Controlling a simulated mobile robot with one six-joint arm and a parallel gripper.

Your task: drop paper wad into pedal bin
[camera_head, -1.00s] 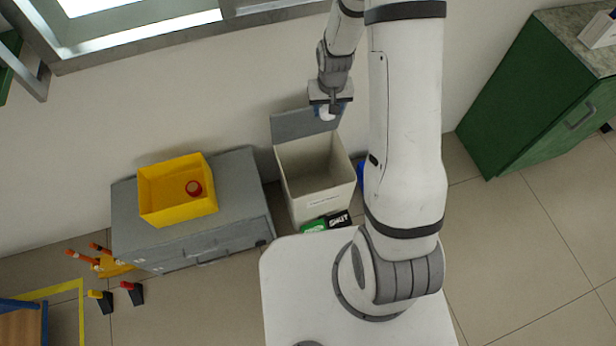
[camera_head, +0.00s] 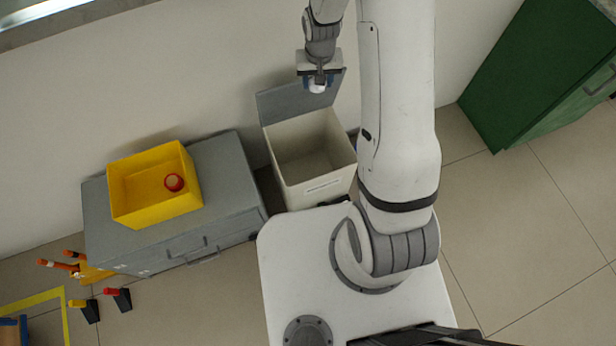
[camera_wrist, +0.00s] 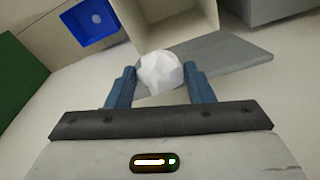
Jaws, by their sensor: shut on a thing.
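My gripper (camera_head: 318,84) is shut on a white crumpled paper wad (camera_head: 317,87). The wad also shows between the blue fingers in the wrist view (camera_wrist: 160,72). The pedal bin (camera_head: 328,186) is a cream box with its grey lid (camera_head: 300,95) raised at the back. Its opening faces up and looks empty. In the head view the gripper and wad are in front of the raised lid, above the far side of the opening. In the wrist view the bin's opening (camera_wrist: 172,18) is at the top, beyond the wad.
A grey cabinet (camera_head: 228,165) stands left of the bin, with a yellow box (camera_head: 150,212) holding a red round thing (camera_head: 174,182). A green cabinet (camera_head: 520,75) stands at right.

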